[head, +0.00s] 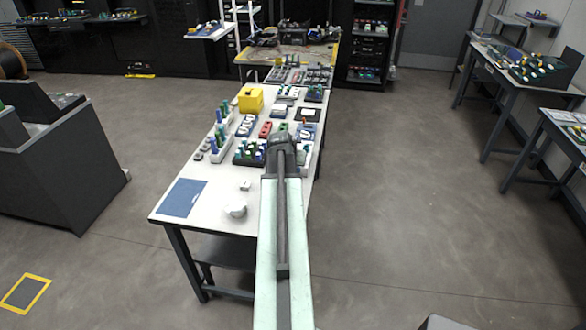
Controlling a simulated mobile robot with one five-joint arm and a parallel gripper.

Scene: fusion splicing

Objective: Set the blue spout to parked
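My arm reaches forward over the right part of a long white table (165,212). My gripper (283,138) is at its far end, among small items, and its fingers are too small and dark to tell open from shut. I cannot make out a blue spout for certain. Several small upright items with blue and green parts (219,117) stand in a pale rack at the table's left edge. A dark tray (240,160) with blue, green and white pieces lies just left of my gripper. My arm hides part of the table's right side.
A yellow box (250,100) stands farther back on the table. A blue mat (183,198) and a small white rounded item (235,210) lie at the near end. A grey cabinet (70,170) stands to the left, workbenches (515,85) to the right. The floor on both sides is open.

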